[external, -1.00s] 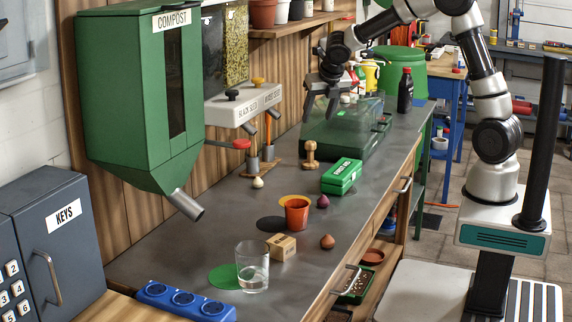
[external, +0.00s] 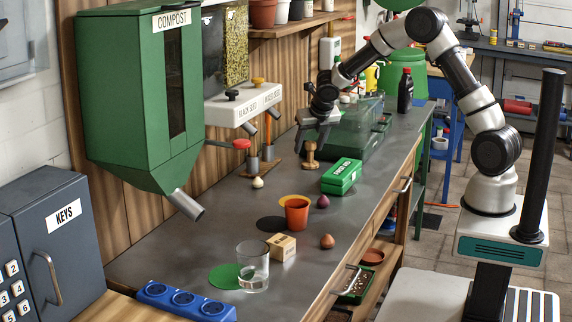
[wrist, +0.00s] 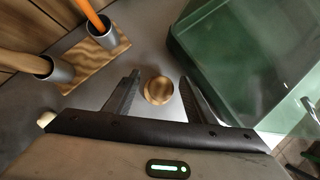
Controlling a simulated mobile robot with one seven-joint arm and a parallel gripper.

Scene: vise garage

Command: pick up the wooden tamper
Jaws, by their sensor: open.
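The wooden tamper (external: 310,158) stands upright on the grey workbench; its upper part is partly hidden by my gripper in the external view. In the wrist view its round wooden top (wrist: 158,90) lies between my two fingers, seen from above. My gripper (external: 314,140) is over the tamper, pointing down. In the wrist view my gripper (wrist: 158,84) is open, with one finger on each side of the tamper and a visible gap on both sides.
A green see-through box (external: 355,135) stands close to the right of the tamper. A wooden holder with metal tubes (external: 262,165) is close to the left. A green first aid box (external: 341,176) lies in front. The seed dispenser (external: 243,105) hangs on the wall behind.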

